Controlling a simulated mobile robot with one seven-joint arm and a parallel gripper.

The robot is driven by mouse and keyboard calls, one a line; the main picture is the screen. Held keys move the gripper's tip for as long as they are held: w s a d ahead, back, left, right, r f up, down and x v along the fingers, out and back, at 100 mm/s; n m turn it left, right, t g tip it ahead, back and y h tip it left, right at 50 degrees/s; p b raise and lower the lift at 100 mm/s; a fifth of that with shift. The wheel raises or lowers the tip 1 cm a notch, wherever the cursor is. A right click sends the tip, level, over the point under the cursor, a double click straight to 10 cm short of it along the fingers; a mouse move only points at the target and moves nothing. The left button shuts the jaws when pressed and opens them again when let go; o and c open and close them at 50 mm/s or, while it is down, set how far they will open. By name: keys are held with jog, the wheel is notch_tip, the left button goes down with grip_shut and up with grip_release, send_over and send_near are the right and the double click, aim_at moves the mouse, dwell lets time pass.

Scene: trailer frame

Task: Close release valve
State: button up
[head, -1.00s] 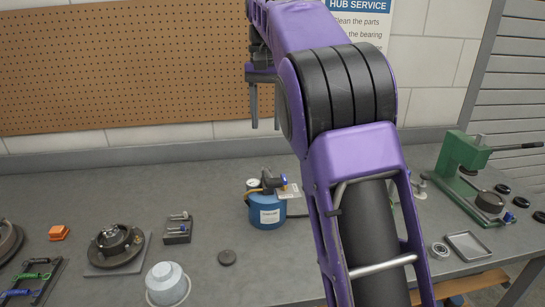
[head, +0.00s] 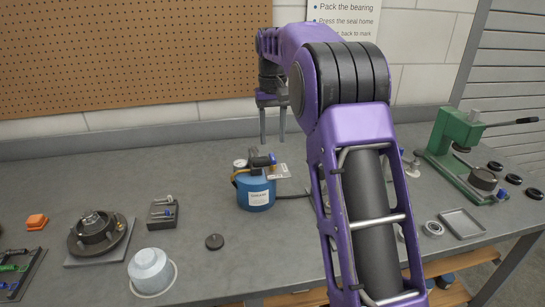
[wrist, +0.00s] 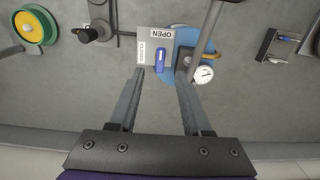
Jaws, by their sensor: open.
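The release valve has a blue lever (wrist: 160,56) beside a pale plate (wrist: 142,53) marked OPEN and CLOSED. It sits on top of a blue canister (head: 257,195) with a round gauge (wrist: 203,74). In the wrist view the lever lies roughly in line with my fingers, between the two fingertips in the picture. I cannot tell which mark it points at. My gripper (head: 273,138) is open and empty, fingers pointing down, above and behind the canister in the head view. In the wrist view my gripper (wrist: 160,73) straddles the lever in outline; contact does not show.
A hub (head: 97,232), an orange block (head: 37,221), a small holder with pins (head: 163,212) and a grey-white pot (head: 151,270) stand left of the canister. A green press (head: 455,150) and a tray (head: 462,223) are at right. Pegboard (head: 130,60) backs the bench.

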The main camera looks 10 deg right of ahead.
aim_at(272, 156)
notch_tip(272, 156, down, 6)
jog(key=shift+r+b, duration=0.25)
jog(key=shift+b, duration=0.2)
grip_shut()
